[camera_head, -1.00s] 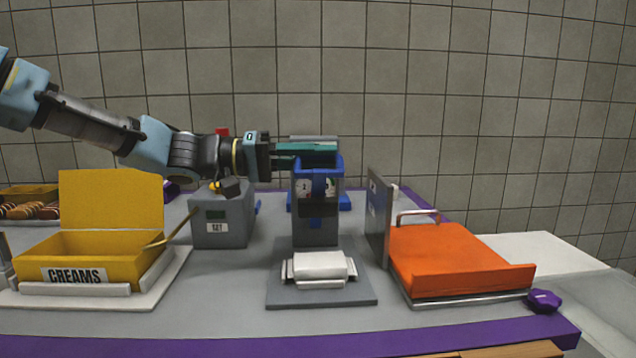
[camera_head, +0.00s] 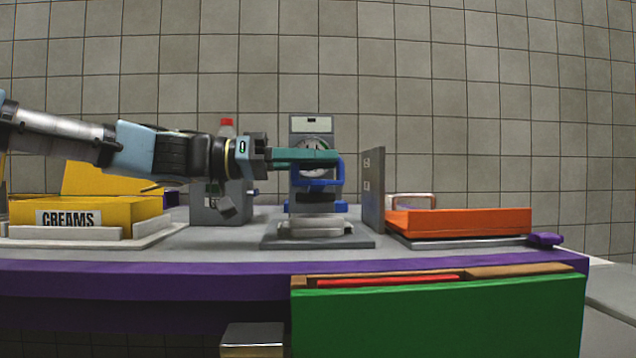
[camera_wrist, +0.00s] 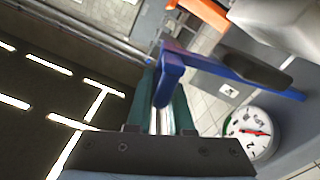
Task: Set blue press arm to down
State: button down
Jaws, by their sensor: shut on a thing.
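The press (camera_head: 311,125) is a grey upright with a round white dial, partly hidden by my fingers. Its blue press arm (camera_head: 326,184) is a looped bar in front of the dial, partway down the upright. My gripper (camera_head: 318,157) reaches in from the left, its teal fingers shut on the upper part of the blue arm. In the wrist view, the blue arm (camera_wrist: 172,78) runs between my fingers (camera_wrist: 165,105), and the dial (camera_wrist: 252,132) is at lower right. Below the arm, a pale block (camera_head: 316,224) rests on the press's grey base plate (camera_head: 350,241).
An orange tray (camera_head: 470,222) with an upright grey panel (camera_head: 373,190) stands right of the press. A grey box (camera_head: 208,210) and a yellow CREAMS bin (camera_head: 130,212) stand left. A green panel (camera_head: 440,318) is at the table's front edge.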

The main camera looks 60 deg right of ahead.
aim_at(319, 182)
jog(key=shift+s+a+f+m+b, duration=0.15)
jog(key=shift+f+m+b, duration=0.35)
jog(key=shift+b, duration=0.35)
jog(key=shift+s+a+f+m+b, duration=0.1)
jog(key=shift+a+f+m+b, duration=0.15)
jog(key=shift+f+b, duration=0.5)
jog(key=shift+s+a+f+m+b, duration=0.15)
jog(key=shift+f+m+b, duration=0.3)
jog(key=shift+b, duration=0.5)
jog(key=c, duration=0.8)
grip_release()
jog(key=shift+c, duration=0.2)
jog(key=shift+w, duration=0.15)
jog(key=p+v, duration=0.2)
jog(key=v, duration=0.8)
jog(key=shift+w+a, duration=0.2)
jog(key=shift+w, duration=0.05)
